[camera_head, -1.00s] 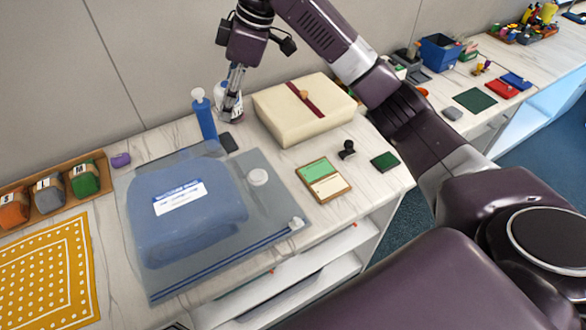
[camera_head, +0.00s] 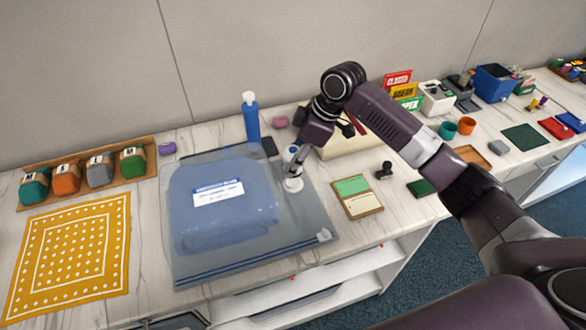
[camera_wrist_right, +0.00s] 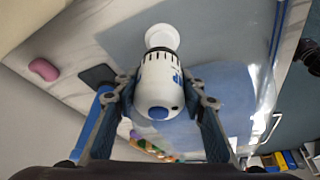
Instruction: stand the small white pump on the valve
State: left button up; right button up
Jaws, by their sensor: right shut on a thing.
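The small white pump (camera_head: 291,151) is upright in my right gripper (camera_head: 296,163), which is shut around its body. In the right wrist view the pump (camera_wrist_right: 158,85) sits between the two fingers (camera_wrist_right: 160,100), with a blue spot on its near end and a dark ring at its far end. The white round valve (camera_head: 293,185) is on the clear bag (camera_head: 310,225), directly below the pump. It also shows in the wrist view (camera_wrist_right: 162,38), lined up with the dark ring. I cannot tell whether they touch. My left gripper is not in view.
A blue bottle with a white top (camera_head: 251,120) stands behind the bag, beside a dark flat item (camera_head: 269,146). A cream box (camera_head: 340,150) is behind my right arm. A green-and-cream pad (camera_head: 357,196) and a black stamp (camera_head: 384,171) lie to the right.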

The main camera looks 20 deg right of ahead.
notch_tip(320, 180, down, 4)
jog(key=shift+p, duration=0.3)
jog(key=shift+f, duration=0.15)
jog(key=shift+f, duration=0.1)
jog(key=o, duration=1.3)
jog(key=b+v, duration=0.1)
jog(key=v, duration=1.1)
jog(key=shift+b, duration=0.3)
